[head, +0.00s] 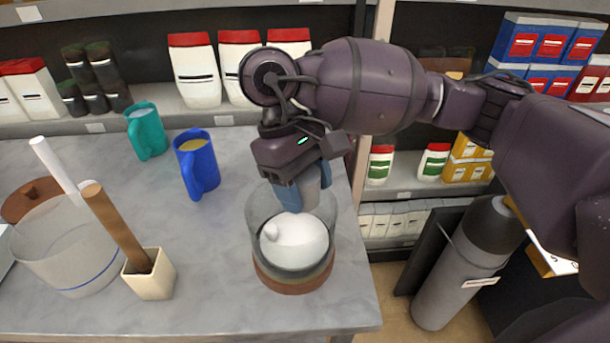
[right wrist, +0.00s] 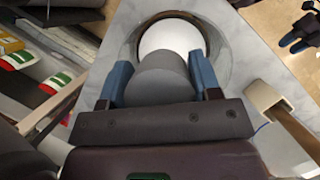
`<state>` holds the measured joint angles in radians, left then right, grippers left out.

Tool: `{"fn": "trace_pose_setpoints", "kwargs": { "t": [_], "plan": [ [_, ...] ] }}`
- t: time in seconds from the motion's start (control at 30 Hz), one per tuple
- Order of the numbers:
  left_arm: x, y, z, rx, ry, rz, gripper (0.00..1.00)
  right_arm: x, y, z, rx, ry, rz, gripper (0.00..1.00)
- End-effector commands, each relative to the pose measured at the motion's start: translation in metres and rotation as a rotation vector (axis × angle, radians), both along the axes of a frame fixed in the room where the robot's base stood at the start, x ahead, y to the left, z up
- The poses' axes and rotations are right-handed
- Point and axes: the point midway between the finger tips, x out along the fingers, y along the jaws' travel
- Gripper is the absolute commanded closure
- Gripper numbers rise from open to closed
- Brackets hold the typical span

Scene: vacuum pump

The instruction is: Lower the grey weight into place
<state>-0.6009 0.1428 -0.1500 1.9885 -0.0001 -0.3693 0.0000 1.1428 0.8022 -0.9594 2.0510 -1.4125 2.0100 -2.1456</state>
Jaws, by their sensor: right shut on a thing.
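My right gripper (head: 298,193) is shut on the grey weight (head: 312,186), a plain cylinder, over the back part of the clear vessel's mouth. In the right wrist view the grey weight (right wrist: 163,78) sits between the blue fingers of the right gripper (right wrist: 160,82). The clear round vessel (head: 256,250) stands on a brown base (head: 293,286). Inside it is a rounded white object (head: 300,245) with a small knob. I cannot tell whether the weight touches the white object.
A blue mug (head: 198,165) and a teal mug (head: 147,132) stand left of the vessel. A cream holder (head: 150,275) with a brown stick and a larger clear container (head: 70,255) are further left. The table's right edge (head: 365,270) is close to the vessel.

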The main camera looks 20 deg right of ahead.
Motion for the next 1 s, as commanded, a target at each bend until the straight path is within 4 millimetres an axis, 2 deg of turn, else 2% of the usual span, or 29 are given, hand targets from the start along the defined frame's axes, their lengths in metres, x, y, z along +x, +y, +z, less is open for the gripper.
{"fn": "trace_pose_setpoints", "kwargs": {
  "t": [0.57,1.0],
  "plan": [
    [0.004,-0.002,-0.004,0.0,-0.007,-0.004,0.57,0.0,0.0,-0.037,0.0,0.001,0.0,0.83],
    [0.001,-0.002,-0.015,-0.001,0.008,-0.005,0.57,0.0,0.0,-0.066,0.001,0.002,0.001,0.83]
  ]
}}
